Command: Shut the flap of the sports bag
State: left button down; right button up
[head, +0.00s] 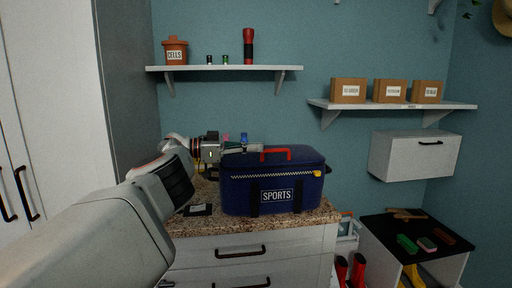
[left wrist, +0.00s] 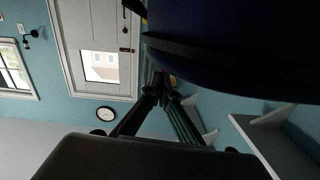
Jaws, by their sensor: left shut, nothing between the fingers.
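The dark blue sports bag (head: 236,198) stands on a granite-topped counter, its white SPORTS label facing me. Its flap (head: 308,157) lies over the top, with a red handle (head: 290,149) and a pale zip line below its front edge. I cannot tell whether the flap is fully down. My left gripper (head: 258,148) is shut and empty at the flap's left part, beside the red handle; contact is unclear. In the left wrist view, the shut fingertips (left wrist: 160,82) are close by the bag's dark blue body (left wrist: 240,45). My right gripper is not in view.
The counter (head: 185,224) holds a dark flat item (head: 199,209) left of the bag. Small pink and blue things show behind my gripper. A shelf (head: 225,68) with a CELLS pot (head: 175,51) and red torch (head: 249,46) hangs above. A black-topped unit (head: 400,228) stands right.

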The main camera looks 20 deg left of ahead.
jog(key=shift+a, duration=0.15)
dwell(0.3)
pick_arm(q)
jog(key=shift+s+r+p, duration=0.15)
jog(key=shift+r+p, duration=0.15)
jog(key=shift+r, duration=0.15)
jog(key=r, duration=0.1)
jog(key=s+r+p, duration=0.1)
jog(key=a+r+p, duration=0.1)
jog(key=shift+s+r, duration=0.15)
jog(key=shift+r, duration=0.25)
jog(key=v, duration=0.3)
jog(key=shift+s+a+f, duration=0.3)
jog(key=shift+f, duration=0.1)
jog(key=v, duration=0.4)
jog(key=shift+s+a, duration=0.35)
jog(key=shift+a, duration=0.25)
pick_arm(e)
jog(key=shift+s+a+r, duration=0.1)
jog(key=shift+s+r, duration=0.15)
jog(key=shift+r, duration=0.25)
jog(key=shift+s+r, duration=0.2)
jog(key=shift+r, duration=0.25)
pick_arm(q)
jog(key=shift+s+d+f, duration=0.1)
